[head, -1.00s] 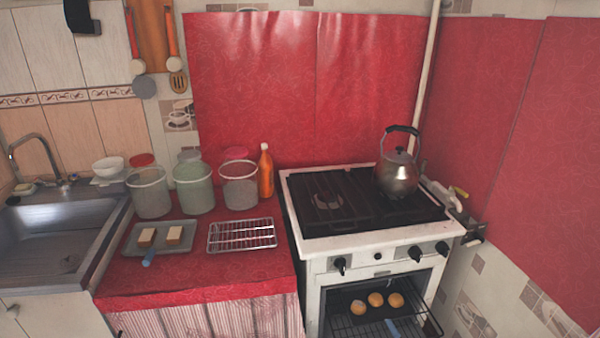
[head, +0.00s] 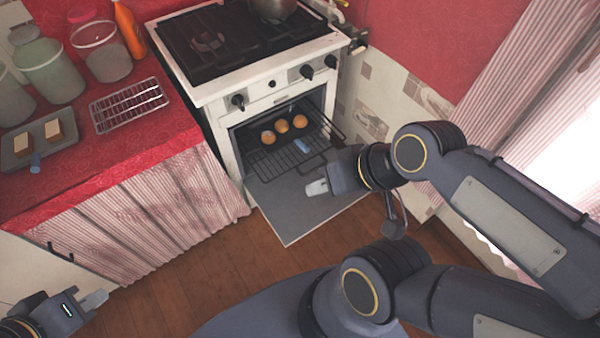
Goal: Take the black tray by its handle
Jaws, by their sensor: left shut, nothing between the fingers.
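The black tray (head: 268,149) is inside the open oven, with three round golden buns (head: 282,126) on it. A blue handle (head: 302,146) points out from its front towards the oven opening. My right gripper (head: 317,187) is in front of the oven, above the lowered door and apart from the handle. Its fingers are seen end-on, so I cannot tell whether they are open. My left gripper (head: 97,299) is shut and empty at the lower left, in front of the counter curtain and far from the tray.
A wire rack (head: 325,135) sticks out of the white stove (head: 220,85). The oven door (head: 290,215) is folded down. On the red counter are a grey tray (head: 12,160) with two pale blocks, a cooling rack (head: 130,105) and jars. Bare wooden floor (head: 200,272) lies in front.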

